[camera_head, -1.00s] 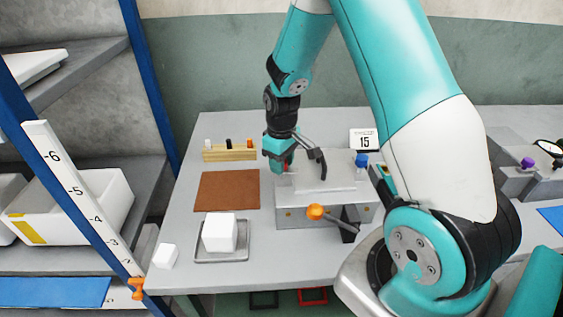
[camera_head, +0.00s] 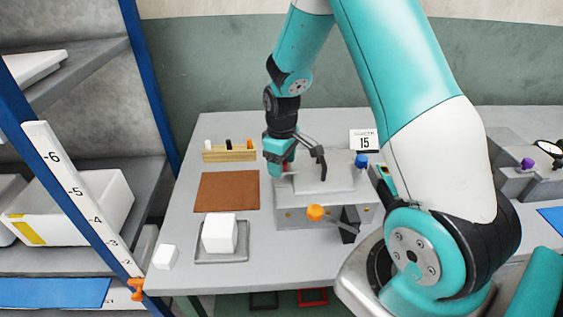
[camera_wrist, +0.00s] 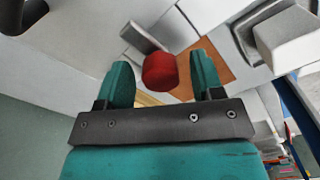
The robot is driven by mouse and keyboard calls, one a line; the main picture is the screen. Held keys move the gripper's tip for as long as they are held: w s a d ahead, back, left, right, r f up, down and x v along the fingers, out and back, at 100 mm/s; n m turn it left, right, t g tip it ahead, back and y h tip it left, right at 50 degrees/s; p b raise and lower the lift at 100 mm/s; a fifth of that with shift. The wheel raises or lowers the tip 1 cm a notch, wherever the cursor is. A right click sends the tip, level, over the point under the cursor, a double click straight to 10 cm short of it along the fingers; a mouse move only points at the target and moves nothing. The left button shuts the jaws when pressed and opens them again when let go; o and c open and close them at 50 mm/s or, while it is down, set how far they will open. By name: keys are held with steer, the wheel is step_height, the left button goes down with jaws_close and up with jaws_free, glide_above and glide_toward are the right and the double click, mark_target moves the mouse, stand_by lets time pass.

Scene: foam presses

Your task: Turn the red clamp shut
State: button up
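The red clamp (camera_wrist: 160,72) shows in the wrist view as a rounded red knob with a grey bar beside it. It lies between the two teal fingers of my gripper (camera_wrist: 162,80), with a narrow gap on each side. In the head view my gripper (camera_head: 281,168) points down at the left back corner of the grey press (camera_head: 296,214). Only a small red part of the clamp shows there, as the fingers hide most of it. My gripper is open around the clamp.
A blue knob (camera_head: 361,160) sits at the press's back right, and an orange ball lever (camera_head: 315,212) sticks out in front. A brown mat (camera_head: 227,191), a wooden rack (camera_head: 229,155) and a tray (camera_head: 222,256) with a white block (camera_head: 219,233) stand to the left.

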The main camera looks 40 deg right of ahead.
step_height(320, 180, up, 17)
steer(key=b, duration=0.2)
steer(key=shift+r, duration=0.2)
stand_by(0.6)
steer(key=s+a+r+n+y, duration=0.1)
steer(key=s+a+y, duration=0.3)
steer(key=s+a, duration=1.8)
steer(key=shift+s+a+r+n, duration=0.15)
steer(key=shift+r+n, duration=0.05)
steer(key=shift+n, duration=0.5)
